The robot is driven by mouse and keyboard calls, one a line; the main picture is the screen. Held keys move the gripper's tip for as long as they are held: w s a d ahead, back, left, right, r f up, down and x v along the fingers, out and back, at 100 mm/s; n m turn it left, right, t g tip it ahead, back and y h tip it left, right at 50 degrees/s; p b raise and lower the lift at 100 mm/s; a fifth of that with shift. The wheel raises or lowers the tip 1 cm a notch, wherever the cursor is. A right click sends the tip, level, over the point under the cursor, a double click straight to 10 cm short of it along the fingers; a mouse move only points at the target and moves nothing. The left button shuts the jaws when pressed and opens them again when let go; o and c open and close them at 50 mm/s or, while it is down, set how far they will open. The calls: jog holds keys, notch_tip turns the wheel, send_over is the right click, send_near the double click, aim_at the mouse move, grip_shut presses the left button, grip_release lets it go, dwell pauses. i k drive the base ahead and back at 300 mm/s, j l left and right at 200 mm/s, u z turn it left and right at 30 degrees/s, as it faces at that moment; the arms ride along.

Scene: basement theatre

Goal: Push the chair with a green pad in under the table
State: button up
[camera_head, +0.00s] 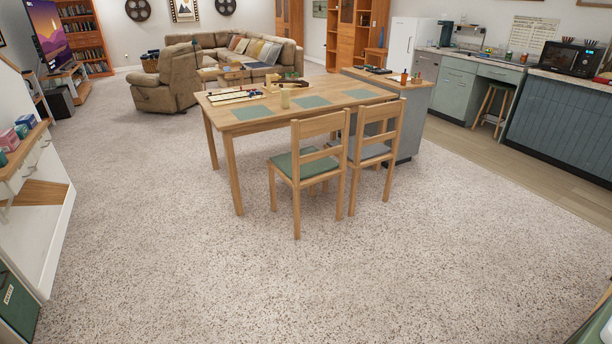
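The chair with a green pad (303,163) stands upright on the carpet at the near side of the wooden table (249,124). Its backrest faces right and toward me, and its green seat shows in front of the table's near edge. A second wooden chair with a grey pad (371,151) stands close on its right, also at the table. The green-pad chair's back partly overlaps the grey-pad chair in the picture. My gripper is not in view.
Open carpet (300,285) lies between me and the chairs. A shelf unit (40,190) borders the left side. A grey island (410,125) stands behind the grey-pad chair. Kitchen counters (555,110) run along the right, with a stool (493,103) under one. A recliner (165,85) is behind the table.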

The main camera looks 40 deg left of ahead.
aim_at(303, 167)
jog(key=i+j+u, duration=0.1)
jog(key=u, duration=0.25)
jog(key=i+u, duration=0.1)
jog(key=u, duration=0.2)
jog(key=i+u, duration=0.1)
jog(key=u, duration=0.25)
jog(key=i+j, duration=0.15)
jog(key=i, duration=3.5)
jog(key=l+z, duration=0.05)
jog(key=l, duration=0.05)
